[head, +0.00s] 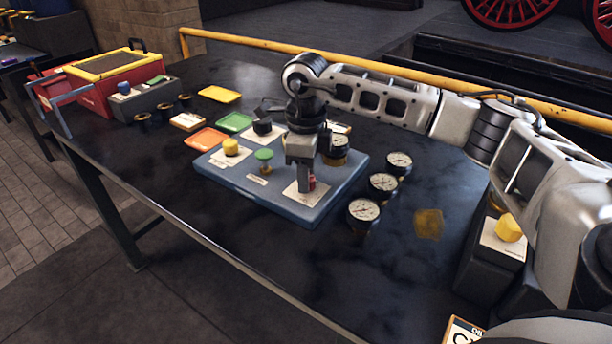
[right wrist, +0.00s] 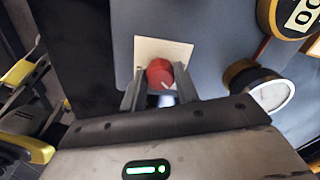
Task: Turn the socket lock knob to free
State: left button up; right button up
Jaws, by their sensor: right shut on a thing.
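The socket lock knob is a small red knob with a pale pointer mark, on a cream label plate at the near right corner of the blue board (head: 225,175). In the right wrist view the red knob (right wrist: 160,74) sits between the two fingers. In the head view only a sliver of the red knob (head: 312,183) shows beside the fingers. My right gripper (head: 306,187) points down from above and is shut on the red knob; it also shows in the right wrist view (right wrist: 160,88). The label's writing cannot be read. My left gripper is not in view.
The board also holds a yellow knob (head: 231,146), a green knob (head: 264,155) and a black knob (head: 262,127). Several gauges (head: 363,211) stand right of the board. Coloured trays (head: 206,138) and a red toolbox (head: 105,75) lie left. The table front is clear.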

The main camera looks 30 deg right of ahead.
jog(key=n+b, duration=0.1)
jog(key=n, duration=0.3)
jog(key=shift+n, duration=0.3)
jog(key=shift+r+n+b, duration=0.1)
jog(key=shift+n+b, duration=0.4)
jog(key=shift+n, duration=1.2)
jog(key=o, duration=1)
jog(key=shift+c, duration=0.2)
notch_tip(320, 180, up, 16)
jog(key=p, duration=0.1)
